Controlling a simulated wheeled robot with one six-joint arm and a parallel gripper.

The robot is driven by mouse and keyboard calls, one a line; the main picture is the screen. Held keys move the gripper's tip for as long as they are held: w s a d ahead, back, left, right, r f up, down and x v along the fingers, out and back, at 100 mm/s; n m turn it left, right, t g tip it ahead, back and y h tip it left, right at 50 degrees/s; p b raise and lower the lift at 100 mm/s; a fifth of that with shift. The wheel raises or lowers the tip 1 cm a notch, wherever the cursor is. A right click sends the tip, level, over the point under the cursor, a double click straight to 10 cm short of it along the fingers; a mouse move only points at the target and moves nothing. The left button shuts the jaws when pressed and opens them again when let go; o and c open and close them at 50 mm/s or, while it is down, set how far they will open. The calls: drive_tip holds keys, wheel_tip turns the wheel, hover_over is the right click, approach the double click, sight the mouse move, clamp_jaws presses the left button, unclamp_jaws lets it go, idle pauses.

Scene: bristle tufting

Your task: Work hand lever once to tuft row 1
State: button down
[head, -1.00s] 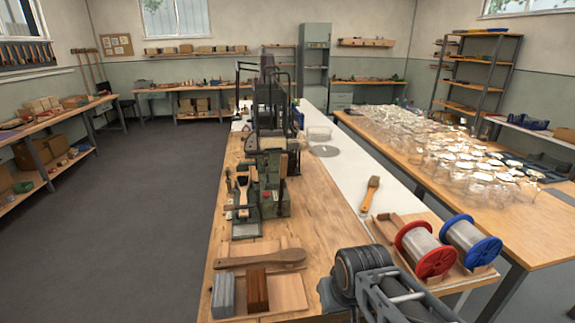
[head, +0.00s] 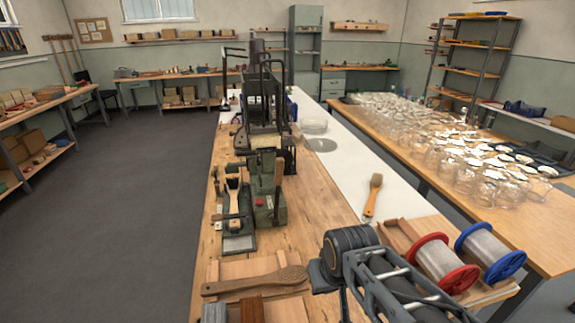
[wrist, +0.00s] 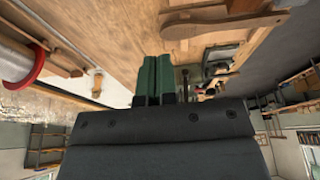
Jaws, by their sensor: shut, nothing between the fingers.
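The dark green tufting machine (head: 266,205) stands on the wooden bench. An upright lever with a brown grip (head: 279,172) rises on its front right side; I take this to be the hand lever. A brush with a wooden handle and pale bristles (head: 234,200) stands in a holder at the machine's left front. In the wrist view my gripper (wrist: 155,62) shows its green fingers close together, shut and empty, over the bench and apart from the lever. In the head view only my arm shows, at bottom right; the fingers are not visible there.
A wooden brush back (head: 255,281) lies on boards in front of the machine. Beside my arm are a red-flanged wire spool (head: 440,260) and a blue-flanged one (head: 487,245). A loose brush (head: 372,196) lies on the white strip. Glass jars crowd the right table. The left floor is clear.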

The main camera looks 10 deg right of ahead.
drive_tip(key=w+d+r+y+p, duration=0.15)
drive_tip(key=w+r, duration=0.25)
drive_tip(key=w, duration=0.4)
drive_tip(key=w+d+r+y+p, duration=0.15)
drive_tip(key=w+r, duration=0.25)
drive_tip(key=w, duration=0.5)
drive_tip(key=w+d+r+y+p, duration=0.1)
drive_tip(key=w+r+p, duration=0.1)
drive_tip(key=w+r, duration=0.45)
drive_tip(key=w+d+f+n+t+y+p, duration=0.1)
drive_tip(key=w+d, duration=0.4)
drive_tip(key=w, duration=0.6)
drive_tip(key=shift+w+d+f+y+p, duration=0.2)
drive_tip(key=shift+w+f+y+p, duration=0.1)
drive_tip(key=shift+y+p, duration=0.2)
drive_tip(key=w+a+f+p, duration=0.3)
drive_tip(key=w+a+f, duration=0.1)
drive_tip(key=a+f, duration=0.3)
drive_tip(key=shift+a+f+p, duration=0.2)
drive_tip(key=shift+a+p, duration=0.15)
drive_tip(key=shift+a, duration=0.65)
